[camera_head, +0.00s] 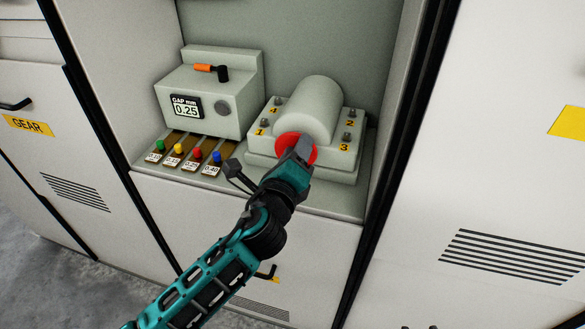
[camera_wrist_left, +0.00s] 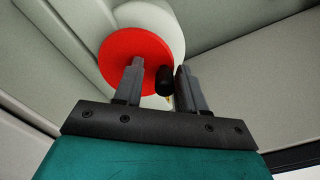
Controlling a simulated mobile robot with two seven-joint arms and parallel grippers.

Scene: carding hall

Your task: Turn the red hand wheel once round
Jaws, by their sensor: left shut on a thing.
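The red hand wheel (camera_head: 285,146) sits on the front end of a pale grey cylinder on a block in the recess. My left gripper (camera_head: 303,148) reaches it from the front and hides its right part. In the left wrist view the wheel (camera_wrist_left: 122,48) is a red disc with a black handle (camera_wrist_left: 165,79) near its rim. The fingers of my left gripper (camera_wrist_left: 159,68) stand on either side of this handle and are shut on it. My right gripper does not show.
The block has bolts marked 1 to 4. On the left stands a gauge box (camera_head: 210,95) reading 0.25, with an orange-gripped lever. Several coloured-knob gauges (camera_head: 195,155) lie before it. Cabinet walls flank the recess. A yellow GEAR label (camera_head: 28,125) is on the left door.

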